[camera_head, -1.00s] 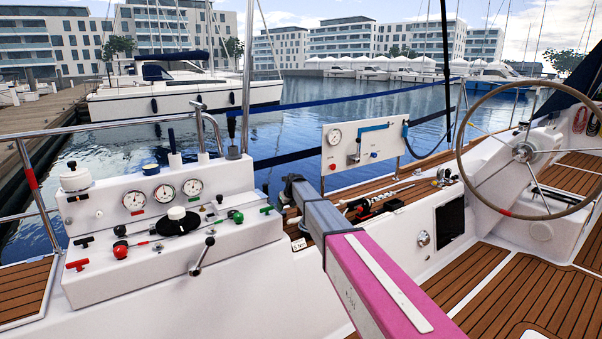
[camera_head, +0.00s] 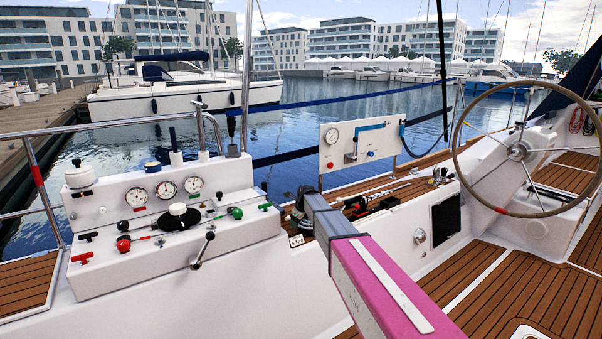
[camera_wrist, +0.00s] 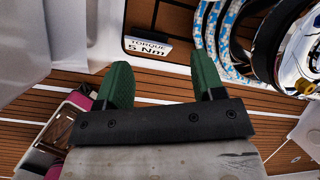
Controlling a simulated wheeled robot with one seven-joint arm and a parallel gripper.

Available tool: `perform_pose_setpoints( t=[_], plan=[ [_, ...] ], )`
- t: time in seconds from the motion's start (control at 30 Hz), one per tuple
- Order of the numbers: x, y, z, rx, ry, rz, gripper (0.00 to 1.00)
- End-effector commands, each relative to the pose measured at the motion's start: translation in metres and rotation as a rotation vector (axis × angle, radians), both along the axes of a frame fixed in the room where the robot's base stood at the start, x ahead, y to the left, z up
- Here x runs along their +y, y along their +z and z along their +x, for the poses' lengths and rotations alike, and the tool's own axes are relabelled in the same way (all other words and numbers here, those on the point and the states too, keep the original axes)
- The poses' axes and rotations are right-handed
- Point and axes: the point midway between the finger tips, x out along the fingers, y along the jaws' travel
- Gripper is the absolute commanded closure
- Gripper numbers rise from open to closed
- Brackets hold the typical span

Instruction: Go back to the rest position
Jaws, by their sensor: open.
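My gripper (camera_wrist: 161,72) shows in the wrist view as two green fingers set wide apart on a dark bracket. It is open, and nothing is between the fingers. In the head view my pink and grey arm reaches from the lower right to the middle; the fingers cannot be made out there. In the wrist view a small plate marked "TORQUE 5 Nm" (camera_wrist: 147,47) lies beyond the fingertips, apart from them.
A white console (camera_head: 170,250) with gauges and levers stands left of my arm. A panel with a blue handle (camera_head: 358,146) is behind it. Tools lie on a ledge (camera_head: 390,195); a steering wheel (camera_head: 455,160) stands right. A blue-white rope coil (camera_wrist: 215,35) lies near the gripper.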

Motion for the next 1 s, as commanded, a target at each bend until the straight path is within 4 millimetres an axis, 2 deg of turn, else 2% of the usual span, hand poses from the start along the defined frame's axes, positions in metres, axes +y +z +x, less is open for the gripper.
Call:
perform_pose_setpoints(
  t=[0.03,0.17,0.5,0.8,1.0],
  plan=[
    [-0.011,-0.004,-0.019,-0.002,0.052,-0.028,0.38],
    [-0.038,-0.016,-0.062,-0.010,0.250,-0.120,0.38],
    [-0.111,-0.044,-0.189,-0.012,0.881,-0.349,0.38],
    [-0.163,-0.057,-0.305,-0.006,1.461,-0.468,0.38],
    [-0.188,-0.059,-0.374,-0.010,1.821,-0.496,0.38]
  ],
)
